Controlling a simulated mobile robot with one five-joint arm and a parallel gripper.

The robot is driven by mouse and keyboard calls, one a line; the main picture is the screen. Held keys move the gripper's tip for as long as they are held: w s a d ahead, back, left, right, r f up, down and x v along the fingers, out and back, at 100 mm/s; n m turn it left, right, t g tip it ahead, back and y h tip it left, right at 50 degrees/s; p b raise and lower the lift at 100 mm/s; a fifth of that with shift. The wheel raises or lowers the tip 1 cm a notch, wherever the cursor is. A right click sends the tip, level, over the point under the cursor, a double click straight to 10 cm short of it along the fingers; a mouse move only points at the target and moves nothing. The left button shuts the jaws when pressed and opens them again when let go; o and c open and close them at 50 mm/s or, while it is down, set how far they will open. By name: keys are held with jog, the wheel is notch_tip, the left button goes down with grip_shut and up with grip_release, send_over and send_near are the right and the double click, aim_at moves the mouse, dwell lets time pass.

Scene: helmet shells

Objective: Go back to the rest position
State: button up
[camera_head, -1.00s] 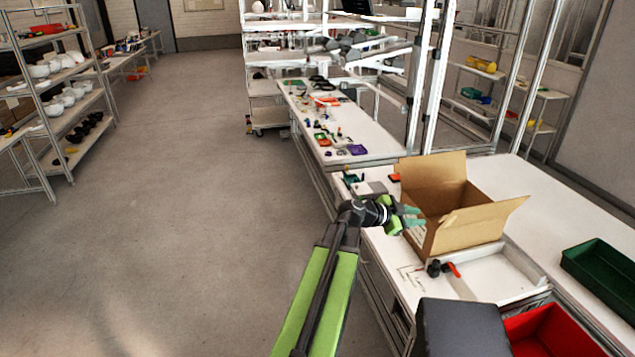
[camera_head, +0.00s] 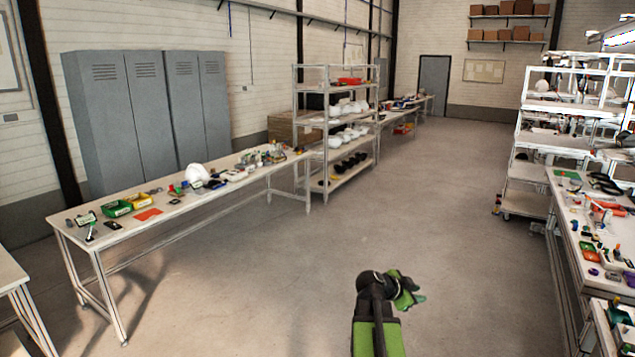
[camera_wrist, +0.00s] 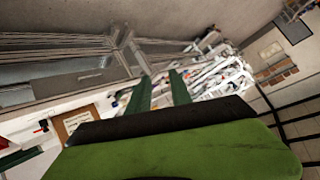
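My gripper (camera_head: 410,292) hangs over open floor at the lower middle of the head view, at the end of my green and black arm. In the wrist view its two green fingers (camera_wrist: 160,78) stand apart with nothing between them, so it is open and empty. It touches nothing that I can see.
A long table (camera_head: 160,229) with small parts and a white helmet shell (camera_head: 195,173) stands left. A shelf rack (camera_head: 325,122) of white and black shells stands beyond. A cluttered workbench (camera_head: 566,232) runs along the right. The wrist view shows a cardboard box (camera_wrist: 75,121). The middle floor is clear.

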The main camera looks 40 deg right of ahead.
jog(key=w+a+f+n+t+y, duration=0.1)
jog(key=w+a+f+n+y, duration=0.15)
jog(key=w+a, duration=0.6)
jog(key=w+a+f+n+t+y, duration=0.1)
jog(key=w+a+f+n, duration=0.15)
jog(key=a, duration=1.15)
jog(key=w+a+f+n+t+y, duration=0.15)
jog(key=w+a+n, duration=0.35)
jog(key=a, duration=0.6)
jog(key=s+a+f+n+g+y, duration=0.1)
jog(key=s+a+n+y, duration=0.1)
jog(key=a+n, duration=0.2)
jog(key=s+a+f+n+g+y, duration=0.1)
jog(key=a+n, duration=0.3)
jog(key=a, duration=0.7)
jog(key=s+a+f+n+g+y, duration=0.1)
jog(key=s+a+f+n+y, duration=0.1)
jog(key=a+n, duration=0.3)
jog(key=s+a+y, duration=0.1)
jog(key=a, duration=0.1)
jog(key=shift+a+f+y, duration=0.3)
jog(key=shift+a, duration=0.1)
jog(key=shift+w, duration=0.1)
